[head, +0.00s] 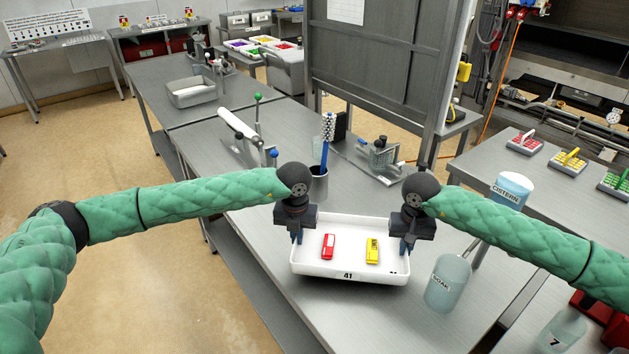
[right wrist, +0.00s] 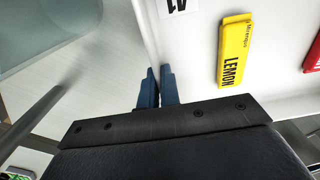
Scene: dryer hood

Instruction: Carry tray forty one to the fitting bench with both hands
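Tray forty one (head: 349,279) is a white, shallow tray with "41" on its front wall, level at the middle of the near grey bench. It holds a red block (head: 328,246) and a yellow block (head: 372,250); the yellow one reads "LEMON" in the right wrist view (right wrist: 235,50). My left gripper (head: 297,238) points down at the tray's left wall, its fingers close together on the rim. My right gripper (head: 404,246) is shut on the right wall, which runs between its blue fingers in the right wrist view (right wrist: 159,88). I cannot tell whether the tray touches the bench.
A clear "SOAK" bottle (head: 447,284) stands close to the tray's right. A "CISTERN" container (head: 511,190) is further right. Metal fixtures (head: 378,158) stand behind. Floor is open at left.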

